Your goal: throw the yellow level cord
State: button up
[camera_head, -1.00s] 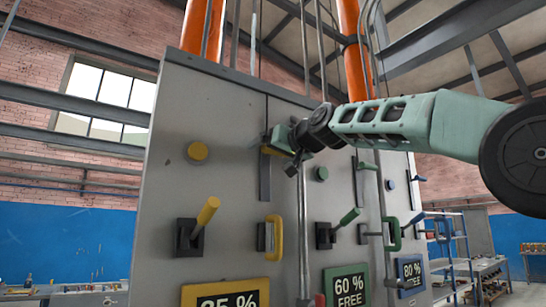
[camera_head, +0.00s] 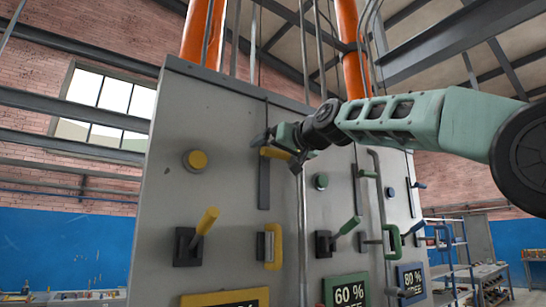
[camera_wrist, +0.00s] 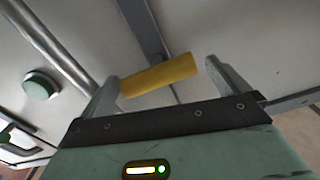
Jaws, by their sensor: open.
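A grey panel (camera_head: 225,130) carries a column of yellow controls. A yellow bar handle (camera_head: 274,153) sits at the top of a dark vertical slot, and it also shows in the wrist view (camera_wrist: 158,77). My gripper (camera_head: 279,148) is open at this bar, and in the wrist view the bar lies across the gap between its two fingers (camera_wrist: 161,72). I cannot tell whether the fingers touch it. A yellow-tipped lever (camera_head: 207,220) tilts up from a black base lower left. A yellow D-shaped handle (camera_head: 275,246) is below the bar. No label reads "level cord".
A round yellow knob (camera_head: 195,160) is left of the bar. Green controls, including a round green button (camera_head: 321,181) and a lever (camera_head: 349,226), stand to the right. A vertical metal pipe (camera_head: 303,230) runs close beside my gripper. Signs hang below.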

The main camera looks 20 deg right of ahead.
jog(key=b+v, duration=0.7)
jog(key=v, duration=0.8)
jog(key=shift+s, duration=0.35)
jog(key=shift+d, duration=0.1)
